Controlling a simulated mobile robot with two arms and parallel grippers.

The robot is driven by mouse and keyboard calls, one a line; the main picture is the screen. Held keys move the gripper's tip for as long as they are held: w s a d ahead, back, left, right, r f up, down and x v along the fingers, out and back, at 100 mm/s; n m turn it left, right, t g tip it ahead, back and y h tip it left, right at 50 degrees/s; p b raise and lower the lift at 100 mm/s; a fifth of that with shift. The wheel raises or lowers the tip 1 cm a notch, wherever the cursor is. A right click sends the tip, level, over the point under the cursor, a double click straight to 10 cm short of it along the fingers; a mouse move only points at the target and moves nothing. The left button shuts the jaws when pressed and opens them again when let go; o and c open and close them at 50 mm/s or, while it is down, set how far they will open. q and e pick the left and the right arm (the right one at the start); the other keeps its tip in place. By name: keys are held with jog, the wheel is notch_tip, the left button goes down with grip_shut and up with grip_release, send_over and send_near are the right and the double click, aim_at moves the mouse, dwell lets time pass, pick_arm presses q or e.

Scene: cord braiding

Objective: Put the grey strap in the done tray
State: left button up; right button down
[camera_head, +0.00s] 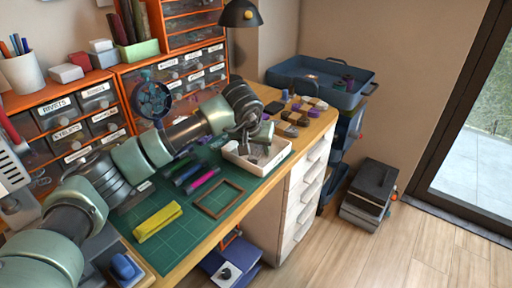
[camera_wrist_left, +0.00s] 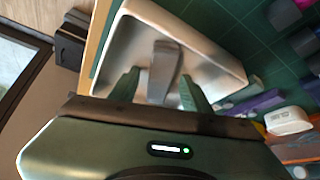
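A white tray (camera_head: 277,164) stands on the green mat near the table's right end; it also fills the top of the left wrist view (camera_wrist_left: 215,48). The grey strap (camera_wrist_left: 163,66) is a folded grey piece inside this tray. My left gripper (camera_wrist_left: 160,88) is open, with one green finger on each side of the strap and a gap beside it. The strap's near end is hidden by the gripper body. In the head view my left gripper (camera_head: 258,136) is over the tray, and the strap is hard to pick out there. My right gripper is not in view.
A yellow folded cloth (camera_head: 157,222), a brown frame (camera_head: 217,199) and dark and magenta rolls (camera_head: 202,180) lie on the mat. Brown and purple pieces (camera_head: 297,113) sit behind the tray. Orange drawer racks (camera_head: 122,83) line the back. A blue bin (camera_head: 321,75) stands beyond.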

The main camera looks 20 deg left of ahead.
pick_arm(q)
jog(key=shift+r, duration=0.15)
jog(key=p+v, duration=0.1)
jog(key=v, duration=1.1)
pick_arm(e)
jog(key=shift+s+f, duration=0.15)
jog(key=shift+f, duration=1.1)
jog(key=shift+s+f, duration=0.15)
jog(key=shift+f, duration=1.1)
